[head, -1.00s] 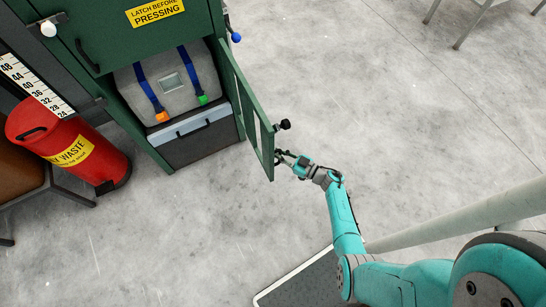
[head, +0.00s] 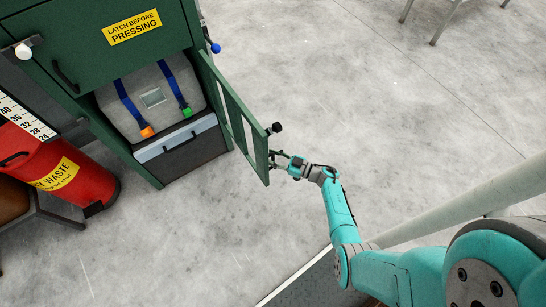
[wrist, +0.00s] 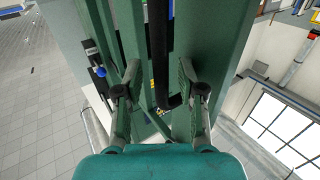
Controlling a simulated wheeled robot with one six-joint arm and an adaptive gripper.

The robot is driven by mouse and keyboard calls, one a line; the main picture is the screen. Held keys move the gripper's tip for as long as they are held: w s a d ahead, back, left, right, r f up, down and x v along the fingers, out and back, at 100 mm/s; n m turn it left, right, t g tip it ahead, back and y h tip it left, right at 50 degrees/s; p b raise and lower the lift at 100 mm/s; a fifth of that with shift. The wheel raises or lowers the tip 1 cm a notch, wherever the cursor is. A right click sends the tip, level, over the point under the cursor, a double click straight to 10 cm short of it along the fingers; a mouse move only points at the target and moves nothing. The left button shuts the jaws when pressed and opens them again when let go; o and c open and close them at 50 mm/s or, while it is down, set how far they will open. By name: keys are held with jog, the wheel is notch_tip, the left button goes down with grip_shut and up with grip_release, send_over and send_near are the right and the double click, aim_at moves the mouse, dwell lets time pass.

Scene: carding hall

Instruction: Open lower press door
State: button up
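The green press stands at the left of the head view. Its lower door (head: 262,160), a green frame with slots, is swung outward from the right side of the opening. My gripper (head: 277,160) is at that free edge. In the wrist view, my gripper (wrist: 158,82) has its fingers apart, with a black handle bar (wrist: 158,45) and green door metal between and beyond them. Whether the pads touch the bar I cannot tell.
A closed upper green door (head: 100,50) carries a yellow label. A red waste bin (head: 85,185) stands to the left.

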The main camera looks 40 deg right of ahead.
jog(key=v, duration=1.2)
dwell(0.6)
jog(key=s+a+r+m+t+h, duration=0.1)
jog(key=s+a+r+t+h, duration=0.15)
jog(key=a+r, duration=0.35)
jog(key=s+a+r+m+t+h, duration=0.1)
jog(key=s+a+r+t+h, duration=0.2)
jog(key=a, duration=0.5)
jog(key=s+a+r+m+g+h, duration=0.1)
jog(key=s+r+m+g, duration=0.1)
jog(key=s+r, duration=0.8)
jog(key=s+a+r+m+g+h, duration=0.2)
jog(key=s+r+g, duration=0.2)
jog(key=s+r, duration=0.6)
jog(key=shift+s+a+r, duration=0.25)
jog(key=shift+s+r, duration=0.1)
jog(key=shift+r, duration=0.35)
jog(key=shift+d+h, duration=0.1)
jog(key=shift+h, duration=0.15)
